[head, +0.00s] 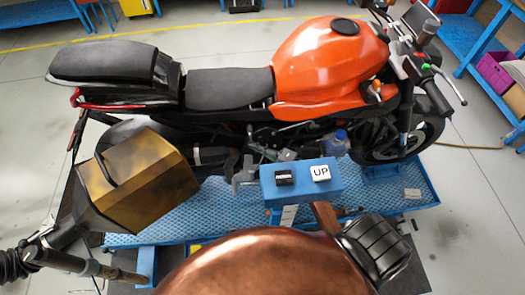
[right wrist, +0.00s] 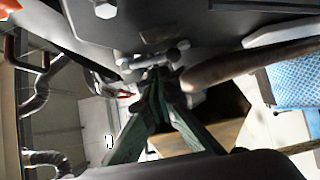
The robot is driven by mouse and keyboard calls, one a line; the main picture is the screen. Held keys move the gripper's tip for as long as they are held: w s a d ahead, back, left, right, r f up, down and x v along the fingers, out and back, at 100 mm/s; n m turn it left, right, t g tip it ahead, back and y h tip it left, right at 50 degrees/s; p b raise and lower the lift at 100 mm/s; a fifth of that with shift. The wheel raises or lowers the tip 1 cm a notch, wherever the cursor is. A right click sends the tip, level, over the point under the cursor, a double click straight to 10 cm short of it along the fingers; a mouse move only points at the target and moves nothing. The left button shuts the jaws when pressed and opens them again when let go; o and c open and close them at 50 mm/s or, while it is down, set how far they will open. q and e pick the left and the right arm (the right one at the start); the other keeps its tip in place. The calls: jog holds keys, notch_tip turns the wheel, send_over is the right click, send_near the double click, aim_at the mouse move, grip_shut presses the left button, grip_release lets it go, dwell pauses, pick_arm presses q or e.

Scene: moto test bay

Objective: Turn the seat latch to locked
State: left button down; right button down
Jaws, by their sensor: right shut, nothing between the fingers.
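The orange motorcycle (head: 325,60) stands across the head view, its black seat (head: 230,88) behind the tank. My right gripper (head: 282,155) is small and partly hidden low against its near side, below the seat. In the right wrist view its greenish fingers (right wrist: 157,85) come together, shut and empty. Their tips are close to a small pale metal bar (right wrist: 152,56) under a dark panel. I cannot tell whether this bar is the seat latch or whether the tips touch it. The latch's setting cannot be read. My left gripper is not clearly in view.
A blue control box (head: 285,192) with a white UP button stands before the bike. A yellow-brown case (head: 150,180) is at left, near the bike's rear. The bike stands on a blue perforated platform (head: 400,200). Blue workbenches (head: 475,60) stand at the upper right.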

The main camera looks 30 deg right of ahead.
jog(key=shift+w+a, duration=0.3)
jog(key=shift+w, duration=0.3)
jog(key=shift+s+a, duration=0.1)
